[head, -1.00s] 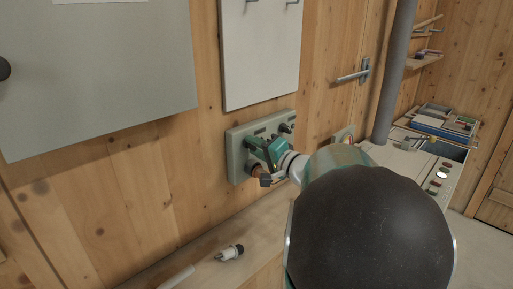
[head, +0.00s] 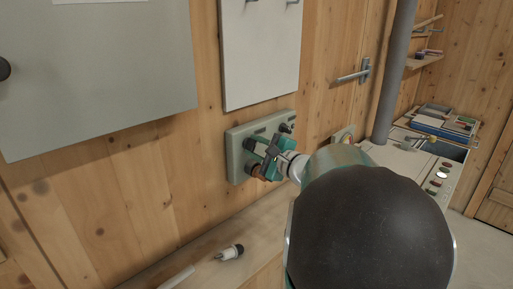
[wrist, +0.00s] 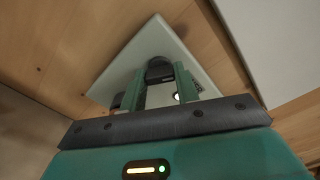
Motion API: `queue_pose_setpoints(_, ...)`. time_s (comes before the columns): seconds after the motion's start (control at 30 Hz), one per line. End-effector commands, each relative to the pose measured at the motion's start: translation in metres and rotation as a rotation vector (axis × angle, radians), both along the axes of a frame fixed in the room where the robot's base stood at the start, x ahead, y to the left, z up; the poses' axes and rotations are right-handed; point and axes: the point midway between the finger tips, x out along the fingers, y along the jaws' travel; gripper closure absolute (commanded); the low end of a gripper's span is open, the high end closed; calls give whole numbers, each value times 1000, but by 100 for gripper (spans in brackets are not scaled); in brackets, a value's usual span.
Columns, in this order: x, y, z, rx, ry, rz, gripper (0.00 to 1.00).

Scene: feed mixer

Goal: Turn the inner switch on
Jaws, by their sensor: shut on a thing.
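A grey-green switch panel (head: 235,160) is fixed to the wooden wall, left of the door handle. A dark switch (head: 287,127) shows at its upper right. My gripper (head: 259,151) is at the panel's front and hides its middle. In the wrist view my gripper (wrist: 158,84) has its two green fingers on either side of a dark switch knob (wrist: 160,68) and is shut on it. The panel (wrist: 125,65) looks tilted there. The knob's exact setting cannot be read.
A pale board (head: 260,50) hangs above the panel and a grey cabinet (head: 95,80) is at the left. A ledge (head: 200,255) below holds a black-and-white plug-like item (head: 231,252). A grey pipe (head: 393,75) and a control desk (head: 415,165) stand at the right.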

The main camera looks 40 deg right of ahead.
Motion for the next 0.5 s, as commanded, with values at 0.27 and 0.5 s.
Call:
queue_pose_setpoints(0.27,0,0,0,91,3,0,92)
queue_pose_setpoints(0.5,0,0,0,108,4,-1,92)
